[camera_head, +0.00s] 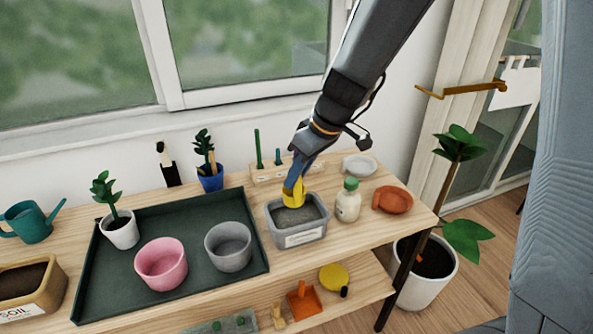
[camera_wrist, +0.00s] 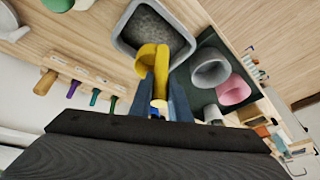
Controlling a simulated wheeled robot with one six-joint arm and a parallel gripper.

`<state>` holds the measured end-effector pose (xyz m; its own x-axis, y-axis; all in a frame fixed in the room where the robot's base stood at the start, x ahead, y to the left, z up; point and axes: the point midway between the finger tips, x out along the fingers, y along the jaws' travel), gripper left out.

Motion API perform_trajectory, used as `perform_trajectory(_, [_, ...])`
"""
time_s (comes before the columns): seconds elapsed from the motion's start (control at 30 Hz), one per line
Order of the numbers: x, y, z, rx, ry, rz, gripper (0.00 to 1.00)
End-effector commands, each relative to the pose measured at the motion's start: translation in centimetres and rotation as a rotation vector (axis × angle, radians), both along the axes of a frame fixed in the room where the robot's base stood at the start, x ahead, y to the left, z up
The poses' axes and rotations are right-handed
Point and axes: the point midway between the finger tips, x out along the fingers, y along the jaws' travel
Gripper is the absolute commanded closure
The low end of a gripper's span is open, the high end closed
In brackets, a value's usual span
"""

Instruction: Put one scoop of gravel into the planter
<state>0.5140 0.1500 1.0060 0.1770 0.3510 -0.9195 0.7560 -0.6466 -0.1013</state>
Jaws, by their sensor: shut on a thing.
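My gripper (camera_head: 297,177) is shut on a yellow scoop (camera_head: 293,197). In the wrist view the fingers (camera_wrist: 163,92) hold its handle, and the scoop head (camera_wrist: 150,58) is over the gravel. The grey gravel bin (camera_head: 296,240) stands on the bench with a label on its front. The gravel (camera_wrist: 160,26) shows around the scoop. I cannot tell whether the scoop touches the gravel or holds any. A pink pot (camera_head: 161,264) and a grey pot (camera_head: 228,247) stand on the dark green tray (camera_head: 190,291). I cannot tell which is the planter.
A potted seedling (camera_head: 121,229) stands on the tray. A white bottle (camera_head: 348,200) and an orange dish (camera_head: 393,199) stand right of the bin. A tool rack (camera_head: 287,170) is behind it. A soil box (camera_head: 28,288) and teal watering can (camera_head: 30,222) are at left.

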Motion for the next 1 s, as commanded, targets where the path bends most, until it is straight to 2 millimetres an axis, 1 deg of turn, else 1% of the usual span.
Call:
perform_trajectory(0.03, [0.0, 0.0, -0.7, -0.001, 0.001, -0.001, 1.0])
perform_trajectory(0.1, [0.1, -0.1, -1.3, 0.0, 0.0, -0.002, 1.0])
perform_trajectory(0.7, [0.1, -0.1, -6.1, 0.0, -0.001, -0.002, 1.0])
perform_trajectory(0.9, [0.1, -0.1, -7.4, 0.0, -0.001, -0.002, 1.0])
perform_trajectory(1.0, [0.1, -0.1, -7.8, 0.0, -0.001, -0.002, 1.0])
